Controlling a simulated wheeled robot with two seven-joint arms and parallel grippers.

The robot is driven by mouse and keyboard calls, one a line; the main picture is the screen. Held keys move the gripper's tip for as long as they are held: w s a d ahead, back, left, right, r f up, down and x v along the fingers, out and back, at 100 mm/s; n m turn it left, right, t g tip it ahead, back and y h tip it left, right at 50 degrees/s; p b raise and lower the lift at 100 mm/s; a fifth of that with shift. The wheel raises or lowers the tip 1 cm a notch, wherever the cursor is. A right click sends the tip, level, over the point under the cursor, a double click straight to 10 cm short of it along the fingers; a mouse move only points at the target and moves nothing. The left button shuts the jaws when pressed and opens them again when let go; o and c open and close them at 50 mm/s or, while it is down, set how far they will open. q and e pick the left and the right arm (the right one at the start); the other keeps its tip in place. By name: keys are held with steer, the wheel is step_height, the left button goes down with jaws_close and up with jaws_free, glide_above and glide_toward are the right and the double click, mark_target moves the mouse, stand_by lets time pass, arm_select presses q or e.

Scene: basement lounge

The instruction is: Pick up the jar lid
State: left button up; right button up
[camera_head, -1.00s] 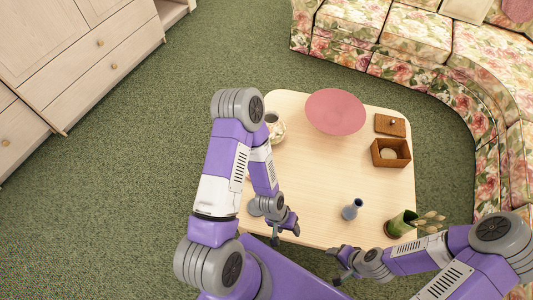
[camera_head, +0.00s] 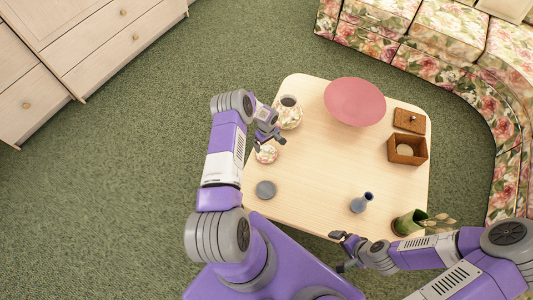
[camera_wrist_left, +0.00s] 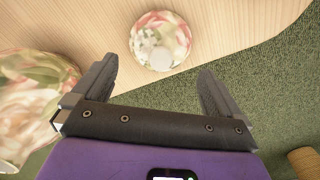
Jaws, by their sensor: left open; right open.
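The jar lid (camera_head: 266,155) is a small round floral piece with a pale knob, lying on the table near its left edge. In the left wrist view the lid (camera_wrist_left: 160,42) lies ahead of the fingertips, roughly centred between them. The matching floral jar (camera_head: 290,113) stands open just behind it; its side (camera_wrist_left: 35,105) fills the left of the wrist view. My left gripper (camera_head: 270,144) is open and empty close above the lid, its fingers (camera_wrist_left: 158,75) spread apart. My right gripper (camera_head: 338,252) is open and empty by the table's front edge.
The pale wooden table (camera_head: 315,175) also holds a pink bowl (camera_head: 355,100), an open wooden box (camera_head: 407,149), its lid (camera_head: 408,120), a blue vase (camera_head: 361,203), a green cup (camera_head: 409,222) and a grey disc (camera_head: 265,190). The table's middle is clear.

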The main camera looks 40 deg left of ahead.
mark_target(267, 148)
arm_select(q)
step_height(267, 148, down, 7)
steer(key=b, duration=0.2)
steer(key=shift+a+f+b, duration=0.1)
steer(key=shift+a+b, duration=0.05)
steer(key=shift+b, duration=0.25)
steer(key=shift+c, duration=0.3)
steer(key=c, duration=0.8)
